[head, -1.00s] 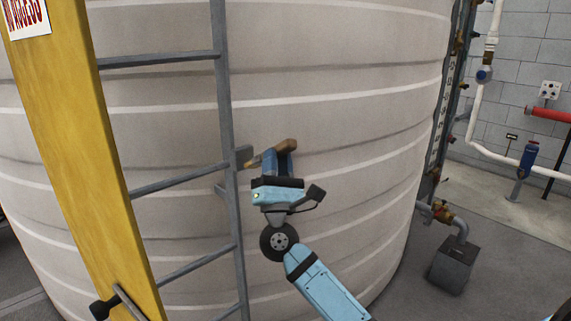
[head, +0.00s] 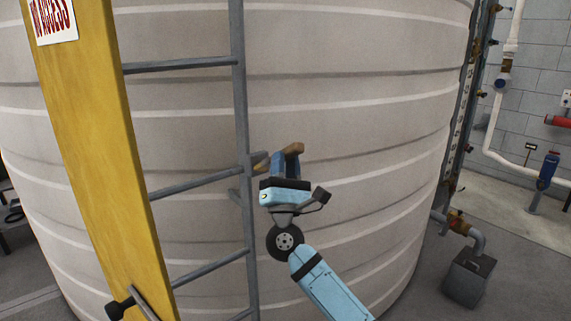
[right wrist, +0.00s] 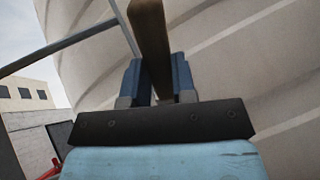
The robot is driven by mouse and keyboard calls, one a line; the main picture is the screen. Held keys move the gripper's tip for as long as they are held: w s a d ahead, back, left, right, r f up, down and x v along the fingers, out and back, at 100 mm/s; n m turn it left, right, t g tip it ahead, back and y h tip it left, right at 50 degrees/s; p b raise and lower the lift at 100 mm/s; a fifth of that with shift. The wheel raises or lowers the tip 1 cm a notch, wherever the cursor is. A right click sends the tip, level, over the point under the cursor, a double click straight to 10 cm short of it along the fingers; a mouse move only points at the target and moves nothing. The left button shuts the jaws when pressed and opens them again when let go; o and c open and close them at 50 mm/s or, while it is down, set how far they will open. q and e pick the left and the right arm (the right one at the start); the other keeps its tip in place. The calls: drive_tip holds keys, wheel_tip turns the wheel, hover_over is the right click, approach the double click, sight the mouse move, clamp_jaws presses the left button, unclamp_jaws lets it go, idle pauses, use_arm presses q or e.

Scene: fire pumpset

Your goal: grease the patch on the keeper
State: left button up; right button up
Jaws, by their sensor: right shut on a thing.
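My right gripper (head: 277,164) is shut on a brown wooden-handled tool (head: 294,149), in front of the tank and just right of the ladder rail. In the right wrist view the brown handle (right wrist: 150,35) stands between the blue fingers. A lighter tip of the tool points left toward the rail; whether it touches cannot be told. A yellow board (head: 95,150) leans over the ladder at left, with a black knob and grey bar (head: 142,303) low on it. I cannot make out a keeper or a patch for certain. My left gripper is out of view.
The grey ladder (head: 242,130) stands against the large ribbed beige tank (head: 360,110). A sign (head: 54,18) is on the board's top. At right are a grey block (head: 468,278), pipework and a blue fitting (head: 547,172). Floor between them is clear.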

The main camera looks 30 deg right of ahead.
drive_tip(key=shift+w+b, duration=0.4)
drive_tip(key=shift+w, duration=0.3)
drive_tip(key=shift+d, duration=0.1)
drive_tip(key=d+b, duration=0.2)
drive_tip(key=d, duration=0.1)
drive_tip(key=shift+d+f, duration=0.1)
drive_tip(key=shift+d, duration=0.25)
drive_tip(key=shift+a, duration=0.1)
drive_tip(key=shift+a+b, duration=0.4)
drive_tip(key=shift+a, duration=1.55)
drive_tip(key=shift+s, duration=0.1)
